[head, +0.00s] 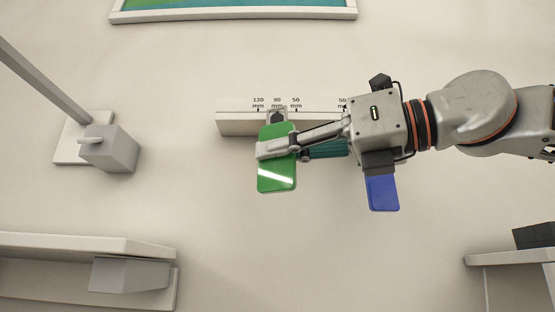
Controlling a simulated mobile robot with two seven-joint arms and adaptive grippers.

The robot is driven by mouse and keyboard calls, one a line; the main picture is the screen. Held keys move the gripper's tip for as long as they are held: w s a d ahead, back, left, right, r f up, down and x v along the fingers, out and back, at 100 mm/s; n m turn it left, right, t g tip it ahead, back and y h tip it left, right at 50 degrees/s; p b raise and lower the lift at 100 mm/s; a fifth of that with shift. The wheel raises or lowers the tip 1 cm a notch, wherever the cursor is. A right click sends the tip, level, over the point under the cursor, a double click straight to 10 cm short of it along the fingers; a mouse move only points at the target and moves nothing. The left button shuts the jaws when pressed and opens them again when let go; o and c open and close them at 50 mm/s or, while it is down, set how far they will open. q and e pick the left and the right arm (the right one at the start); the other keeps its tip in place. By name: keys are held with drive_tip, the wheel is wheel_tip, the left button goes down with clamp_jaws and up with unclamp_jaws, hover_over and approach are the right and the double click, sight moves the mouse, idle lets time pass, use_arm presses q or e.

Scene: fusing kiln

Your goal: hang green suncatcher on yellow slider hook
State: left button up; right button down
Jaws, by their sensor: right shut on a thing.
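The green suncatcher (277,177) is a flat, rounded rectangle with a bright glare streak. It is upright in front of the left part of a pale rail (235,122). My right gripper (275,147) comes in from the right and is shut on its upper part. A dark piece (277,117) shows at its top edge, under the "90 mm" mark. I cannot tell whether it touches a hook there. No yellow slider hook can be made out; my gripper and arm cover much of the rail. My left gripper is not in view.
A teal piece (328,149) shows partly behind my right gripper, and a blue panel (382,193) below it. A grey block fixture (108,150) is on the left. Shelves stand at lower left (80,245) and lower right (500,258). The wall below the suncatcher is clear.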

drive_tip(key=shift+s, duration=0.25)
drive_tip(key=shift+r, duration=0.1)
drive_tip(key=shift+w+d, duration=0.1)
drive_tip(key=shift+w, duration=0.3)
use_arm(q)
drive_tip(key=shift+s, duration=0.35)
use_arm(e)
drive_tip(key=shift+w, duration=0.2)
drive_tip(key=shift+w, duration=0.2)
use_arm(q)
drive_tip(key=shift+p, duration=0.3)
use_arm(e)
drive_tip(key=shift+w, duration=0.35)
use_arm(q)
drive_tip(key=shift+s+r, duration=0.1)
use_arm(e)
drive_tip(key=shift+w, duration=0.25)
